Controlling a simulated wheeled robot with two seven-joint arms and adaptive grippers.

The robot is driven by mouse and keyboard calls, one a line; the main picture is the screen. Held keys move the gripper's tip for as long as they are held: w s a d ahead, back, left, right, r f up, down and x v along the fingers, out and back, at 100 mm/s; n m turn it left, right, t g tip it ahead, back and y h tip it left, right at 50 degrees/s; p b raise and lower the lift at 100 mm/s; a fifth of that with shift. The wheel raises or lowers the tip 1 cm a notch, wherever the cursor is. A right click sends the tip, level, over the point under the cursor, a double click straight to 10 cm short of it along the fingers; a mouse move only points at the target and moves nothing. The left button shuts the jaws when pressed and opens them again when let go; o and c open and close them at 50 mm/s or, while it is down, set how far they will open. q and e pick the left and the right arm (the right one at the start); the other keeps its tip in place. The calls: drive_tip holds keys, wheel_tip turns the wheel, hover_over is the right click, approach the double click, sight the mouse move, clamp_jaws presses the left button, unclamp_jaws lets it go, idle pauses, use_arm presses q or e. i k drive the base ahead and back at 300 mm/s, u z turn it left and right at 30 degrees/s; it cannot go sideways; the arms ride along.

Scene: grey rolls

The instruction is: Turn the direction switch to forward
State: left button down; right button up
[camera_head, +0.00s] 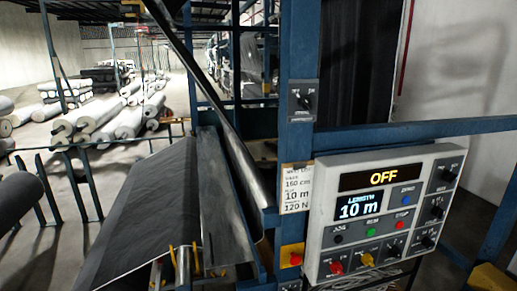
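A white control panel (325,215) is at the lower right, fixed beside a blue post. Its upper display (384,177) reads OFF and its lower display (358,207) reads LENGTH 10 m. Three black rotary knobs (437,211) run down its right side. Another black rotary switch (303,101) sits on a grey plate on the blue post. The labels are too small to read, so I cannot tell which one is the direction switch or where it points. Neither of my grippers is in view.
The panel also has small coloured buttons, a red one (336,267) and a yellow one (367,259). A red button on a yellow box (292,257) is left of it. A dark sheet (140,215) slopes across the machine. Grey rolls (125,122) lie behind at left.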

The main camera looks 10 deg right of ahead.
sight(448, 176)
drive_tip(key=z, duration=1.75)
drive_tip(key=i, duration=1)
drive_tip(key=u, duration=0.65)
